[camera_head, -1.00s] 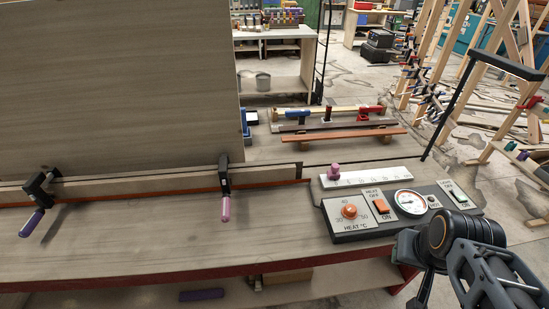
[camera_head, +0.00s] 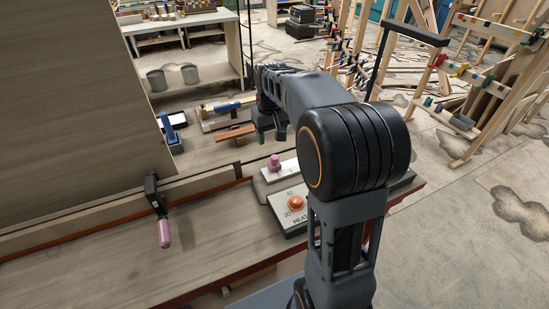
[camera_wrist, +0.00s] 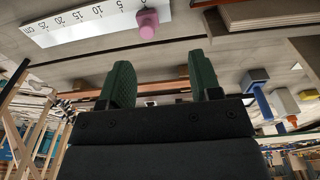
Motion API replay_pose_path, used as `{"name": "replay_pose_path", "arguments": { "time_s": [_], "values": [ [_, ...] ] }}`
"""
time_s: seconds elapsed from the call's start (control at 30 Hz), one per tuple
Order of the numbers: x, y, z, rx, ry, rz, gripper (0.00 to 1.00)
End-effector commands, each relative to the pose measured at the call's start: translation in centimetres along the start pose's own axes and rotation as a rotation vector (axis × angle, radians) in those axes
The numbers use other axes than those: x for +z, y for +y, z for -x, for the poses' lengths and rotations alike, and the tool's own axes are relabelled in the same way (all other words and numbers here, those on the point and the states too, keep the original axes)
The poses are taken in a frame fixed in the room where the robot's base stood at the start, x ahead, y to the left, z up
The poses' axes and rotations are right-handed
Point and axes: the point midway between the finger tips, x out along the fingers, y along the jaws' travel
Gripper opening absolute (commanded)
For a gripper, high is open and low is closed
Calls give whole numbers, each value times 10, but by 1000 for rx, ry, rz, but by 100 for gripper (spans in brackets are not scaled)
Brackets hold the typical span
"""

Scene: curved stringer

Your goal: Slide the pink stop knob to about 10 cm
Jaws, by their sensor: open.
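The pink stop knob (camera_head: 275,162) stands on the white scale strip (camera_head: 281,175) of the control panel. In the wrist view the knob (camera_wrist: 148,24) sits near the low end of the strip (camera_wrist: 84,22), past the 5 mark on the side away from 10. My gripper (camera_head: 271,127) is behind and above the knob in the head view, apart from it. In the wrist view my gripper (camera_wrist: 164,82) has its two green fingers spread with nothing between them. My arm hides most of the panel's right side in the head view.
An orange heat dial (camera_head: 296,202) is just in front of the strip. A clamp with a pink handle (camera_head: 164,231) stands to the left by the big board (camera_head: 75,90). Wooden bars and a blue clamp (camera_head: 235,104) lie behind the gripper. The bench front left is clear.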

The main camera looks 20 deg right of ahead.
Motion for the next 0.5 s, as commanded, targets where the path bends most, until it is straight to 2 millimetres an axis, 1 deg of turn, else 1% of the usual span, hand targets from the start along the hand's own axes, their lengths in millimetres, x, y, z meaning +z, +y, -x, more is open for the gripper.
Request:
{"name": "replay_pose_path", "arguments": {
  "time_s": [0.03, 0.1, 0.2, 0.37, 0.5],
  "values": [
    [-14, 8, -7, -2, -20, -1, 58],
    [-27, 17, -14, -5, -40, -1, 58],
    [-39, 28, -22, -9, -61, -1, 58],
    [-48, 37, -35, -12, -79, -4, 58],
    [-47, 38, -54, -13, -82, -5, 58]
  ]
}}
